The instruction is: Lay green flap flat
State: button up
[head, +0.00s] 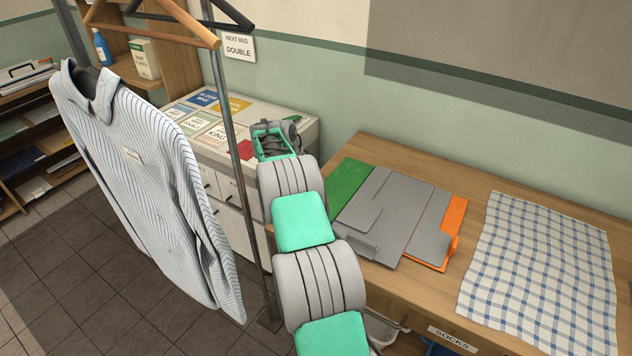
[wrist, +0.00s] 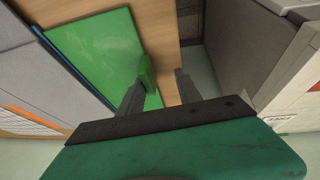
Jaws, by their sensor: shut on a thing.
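The folding board lies on the wooden table, with a grey middle panel (head: 392,214) and an orange flap (head: 455,214) at its right. Its green flap (head: 349,183) is spread out to the left of the grey panel and looks flat or nearly flat on the wood. In the wrist view the green flap (wrist: 105,55) meets the board along a dark blue hinge line, and its raised green tab (wrist: 146,76) stands between my fingers. My gripper (wrist: 160,94) is shut on this tab. In the head view my arm hides the gripper and the flap's near left part.
A blue-checked cloth (head: 540,272) lies on the table (head: 352,150) right of the board. A striped shirt (head: 145,185) hangs from a rail at the left, near my arm. A cabinet (head: 306,132) with coloured cards stands left of the table, across a narrow gap.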

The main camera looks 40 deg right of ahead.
jog(key=shift+o, duration=0.7)
jog(key=shift+w+a+f, duration=0.1)
jog(key=shift+w+a, duration=0.3)
jog(key=o, duration=0.5)
jog(key=shift+s+d, duration=0.1)
jog(key=shift+s, duration=0.05)
jog(key=shift+o, duration=0.2)
jog(key=shift+s+d, duration=0.2)
jog(key=v, duration=0.8)
jog(key=shift+f, duration=0.15)
